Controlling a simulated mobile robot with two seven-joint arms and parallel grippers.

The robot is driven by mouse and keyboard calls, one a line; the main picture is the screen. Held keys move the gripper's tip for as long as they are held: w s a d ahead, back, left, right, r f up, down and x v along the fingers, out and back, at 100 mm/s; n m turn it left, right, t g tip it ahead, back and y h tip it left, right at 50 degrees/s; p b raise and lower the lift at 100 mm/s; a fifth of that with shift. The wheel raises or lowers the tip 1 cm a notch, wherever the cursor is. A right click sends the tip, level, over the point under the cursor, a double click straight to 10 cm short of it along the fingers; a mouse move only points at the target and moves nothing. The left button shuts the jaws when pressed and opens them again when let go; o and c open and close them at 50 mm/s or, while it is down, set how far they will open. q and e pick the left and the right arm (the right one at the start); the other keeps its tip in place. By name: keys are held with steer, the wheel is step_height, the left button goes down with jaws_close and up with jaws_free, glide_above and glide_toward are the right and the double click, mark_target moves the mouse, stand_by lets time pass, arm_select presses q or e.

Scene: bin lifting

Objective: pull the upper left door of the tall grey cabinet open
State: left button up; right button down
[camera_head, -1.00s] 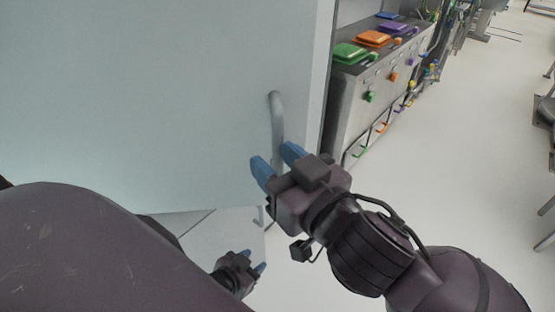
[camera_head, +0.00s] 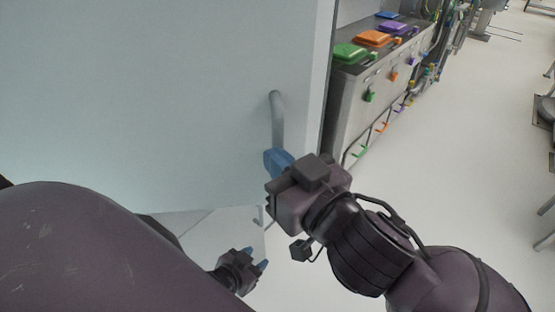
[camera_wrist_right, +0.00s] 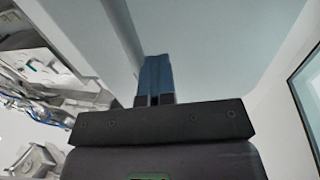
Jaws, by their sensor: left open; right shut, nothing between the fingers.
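The pale grey-blue cabinet door (camera_head: 150,95) fills the upper left of the head view. Its curved grey bar handle (camera_head: 277,118) stands near the door's right edge. My right gripper (camera_head: 279,161) has its blue fingers together, with nothing between them, overlapping the handle's lower end in the picture. Whether they touch it I cannot tell. The right wrist view shows the shut fingers (camera_wrist_right: 157,78) against a pale panel, with no handle visible. My left gripper (camera_head: 257,258) is open, low in the head view, below the door's lower edge and away from the handle.
A grey workstation (camera_head: 350,105) with green, orange and purple lids stands to the right of the cabinet. White floor (camera_head: 455,150) lies open further right.

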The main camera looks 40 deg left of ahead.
stand_by(0.8)
steer(key=c, duration=1.1)
jaws_free()
steer(key=shift+b+v, duration=0.45)
steer(key=shift+v, duration=4.95)
steer(key=shift+c, duration=0.2)
